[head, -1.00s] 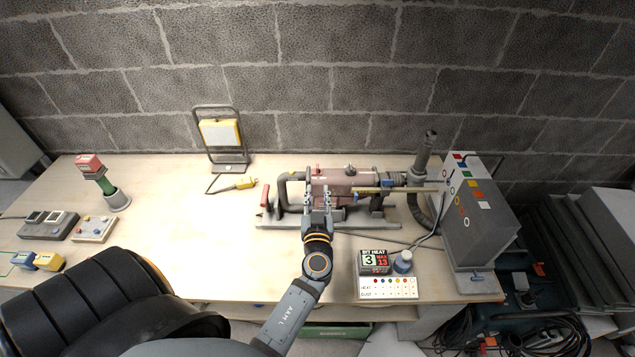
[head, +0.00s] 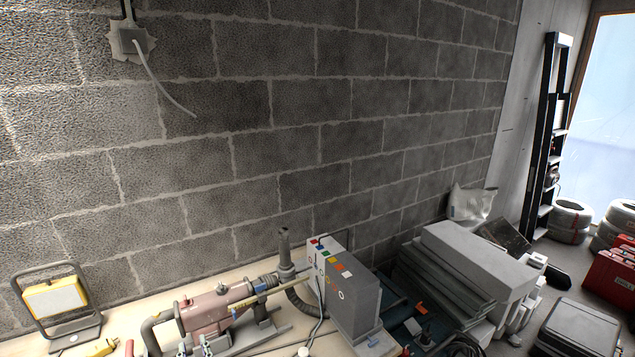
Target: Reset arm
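The tips of my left gripper (head: 194,348) show at the bottom edge, in front of the pinkish machine (head: 215,308). The two fingers stand apart with nothing seen between them; the rest of the gripper and arm is cut off below the picture. I cannot tell whether the fingers touch the machine. My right gripper is not in view.
A grey box with coloured squares (head: 358,305) stands right of the machine. A work lamp (head: 55,298) stands at the left by the block wall (head: 300,110). Grey slabs (head: 480,262), a grey case (head: 580,330) and a ladder (head: 548,140) are at the right.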

